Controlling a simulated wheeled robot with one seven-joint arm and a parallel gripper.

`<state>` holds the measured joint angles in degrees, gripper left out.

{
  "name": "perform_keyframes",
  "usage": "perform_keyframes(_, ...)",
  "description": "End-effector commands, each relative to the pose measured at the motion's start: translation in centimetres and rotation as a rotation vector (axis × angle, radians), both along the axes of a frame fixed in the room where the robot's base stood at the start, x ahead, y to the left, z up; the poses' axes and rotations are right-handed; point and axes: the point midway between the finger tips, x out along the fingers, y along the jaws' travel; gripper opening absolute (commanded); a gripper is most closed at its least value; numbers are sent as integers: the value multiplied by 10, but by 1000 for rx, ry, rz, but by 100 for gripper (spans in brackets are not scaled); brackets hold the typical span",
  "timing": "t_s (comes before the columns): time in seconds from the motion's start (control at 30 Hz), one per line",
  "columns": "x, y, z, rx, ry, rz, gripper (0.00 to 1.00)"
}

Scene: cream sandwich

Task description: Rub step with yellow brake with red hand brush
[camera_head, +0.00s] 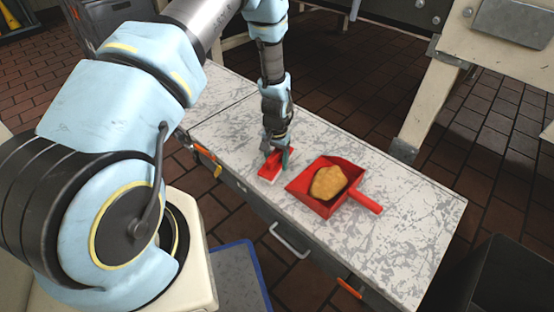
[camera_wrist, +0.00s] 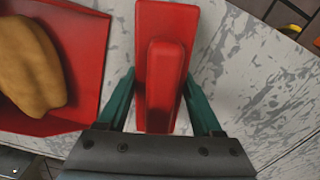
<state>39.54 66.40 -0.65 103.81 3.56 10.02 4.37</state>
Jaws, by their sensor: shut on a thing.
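The red hand brush (camera_head: 270,167) is at the worn white step top (camera_head: 400,233), left of a red dustpan. It also shows upright in the middle of the wrist view (camera_wrist: 166,60). My gripper (camera_head: 278,148) is shut on the brush, with a green finger on each side of its raised red handle, as the wrist view shows (camera_wrist: 160,98). Whether the brush touches the surface is hard to tell. The bristles are hidden.
The red dustpan (camera_head: 362,198) holds a tan bread-like lump (camera_head: 328,182) close to the brush's right. The step top beyond the dustpan is clear. A cream machine frame (camera_head: 440,85) stands behind, and a dark box (camera_head: 505,280) is at lower right.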

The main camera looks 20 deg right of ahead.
Motion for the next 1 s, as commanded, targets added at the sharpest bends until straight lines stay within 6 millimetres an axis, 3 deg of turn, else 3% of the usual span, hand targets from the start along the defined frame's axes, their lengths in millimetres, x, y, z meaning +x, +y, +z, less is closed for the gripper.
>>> perform_keyframes(0.07,3,-3,23,-5,-6,0,15)
perform_keyframes(0.6,7,-7,70,-4,-3,1,15)
perform_keyframes(1.0,8,-7,80,-2,-2,1,15)
